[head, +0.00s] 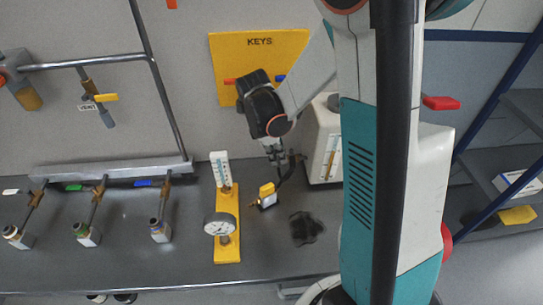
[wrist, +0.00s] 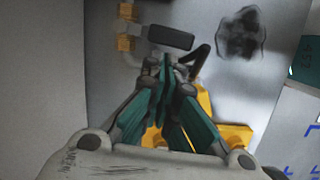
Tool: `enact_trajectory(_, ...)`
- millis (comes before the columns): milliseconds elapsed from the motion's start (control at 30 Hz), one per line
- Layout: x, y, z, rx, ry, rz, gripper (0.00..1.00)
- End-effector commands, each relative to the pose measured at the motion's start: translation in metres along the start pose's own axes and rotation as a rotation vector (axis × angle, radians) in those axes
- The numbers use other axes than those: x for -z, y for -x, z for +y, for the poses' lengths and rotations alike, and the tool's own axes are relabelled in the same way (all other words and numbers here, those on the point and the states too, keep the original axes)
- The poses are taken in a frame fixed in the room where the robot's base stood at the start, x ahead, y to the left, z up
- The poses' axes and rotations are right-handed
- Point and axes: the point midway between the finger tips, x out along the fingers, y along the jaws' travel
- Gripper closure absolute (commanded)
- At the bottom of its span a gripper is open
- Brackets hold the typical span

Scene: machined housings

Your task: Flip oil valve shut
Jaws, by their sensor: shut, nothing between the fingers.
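In the wrist view a brass fitting (wrist: 126,28) shows at the upper left, with a dark grey lever (wrist: 170,38) reaching right from it. I take this as the oil valve. My gripper (wrist: 176,66) is shut and empty, its fingertips just below the lever in the picture; I cannot tell whether they touch. In the head view my gripper (head: 277,160) is beside small brass parts (head: 293,158) at the left side of a white tank (head: 320,140). The lever is too small there to read its position.
A dark stain (head: 306,228) lies on the bench. A small yellow-topped object (head: 267,191) stands just below my gripper in the head view. A yellow gauge board (head: 228,250) is left of it. A yellow KEYS panel (head: 225,55) hangs behind.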

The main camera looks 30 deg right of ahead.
Motion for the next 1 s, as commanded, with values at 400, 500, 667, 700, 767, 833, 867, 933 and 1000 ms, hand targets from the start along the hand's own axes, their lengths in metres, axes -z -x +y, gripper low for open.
enact_trajectory(400,-0.011,-0.003,-0.003,0.000,-0.001,-0.001,1.00)
enact_trajectory(500,-0.016,-0.004,-0.005,0.001,0.000,-0.002,1.00)
enact_trajectory(667,-0.016,-0.004,-0.005,0.001,-0.001,-0.003,1.00)
enact_trajectory(700,-0.016,-0.004,-0.005,0.002,-0.002,-0.004,1.00)
enact_trajectory(767,-0.016,-0.004,-0.005,0.002,-0.002,-0.004,1.00)
enact_trajectory(833,-0.014,-0.004,-0.005,0.002,-0.001,-0.004,1.00)
enact_trajectory(867,-0.013,-0.003,-0.005,0.002,-0.001,-0.004,1.00)
enact_trajectory(933,-0.007,-0.002,-0.004,0.002,0.000,-0.003,1.00)
enact_trajectory(1000,0.002,-0.001,-0.004,0.001,0.000,-0.002,1.00)
